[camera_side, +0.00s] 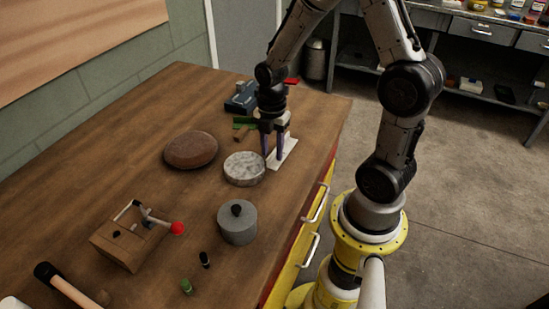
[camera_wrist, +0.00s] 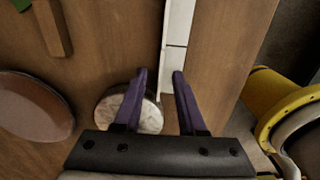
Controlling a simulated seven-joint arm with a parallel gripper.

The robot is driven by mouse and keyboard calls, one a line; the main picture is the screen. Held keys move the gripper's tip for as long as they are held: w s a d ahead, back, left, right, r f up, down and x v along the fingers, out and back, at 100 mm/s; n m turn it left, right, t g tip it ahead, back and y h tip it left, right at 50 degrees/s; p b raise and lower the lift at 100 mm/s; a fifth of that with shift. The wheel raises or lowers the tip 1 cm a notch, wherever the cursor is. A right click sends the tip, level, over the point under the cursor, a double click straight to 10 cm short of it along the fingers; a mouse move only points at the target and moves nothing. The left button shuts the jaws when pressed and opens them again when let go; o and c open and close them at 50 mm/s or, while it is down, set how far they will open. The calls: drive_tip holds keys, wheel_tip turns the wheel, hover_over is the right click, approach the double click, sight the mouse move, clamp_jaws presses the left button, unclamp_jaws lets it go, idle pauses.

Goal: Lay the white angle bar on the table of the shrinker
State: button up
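The white angle bar (camera_side: 287,151) lies on the wooden workbench near its right edge. In the wrist view the bar (camera_wrist: 177,35) runs up from between my fingers. My gripper (camera_side: 272,157) points down over the bar with its fingers apart. In the wrist view my gripper (camera_wrist: 159,73) is open, with the bar nearer the right finger; I cannot tell whether they touch. A blue tool (camera_side: 240,100) with a red part beside it stands behind my gripper, and a wooden block with a red-knobbed lever (camera_side: 135,235) stands front left. I cannot tell which is the shrinker.
A mottled grey disc (camera_side: 244,169) stands close left of my gripper, with a brown round pad (camera_side: 190,150) beyond it. A grey lidded pot (camera_side: 238,224) stands in front. A hammer (camera_side: 68,285) lies front left. The left middle of the bench is clear.

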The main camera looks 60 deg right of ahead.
clamp_jaws()
drive_tip(key=shift+r, duration=0.15)
idle(0.4)
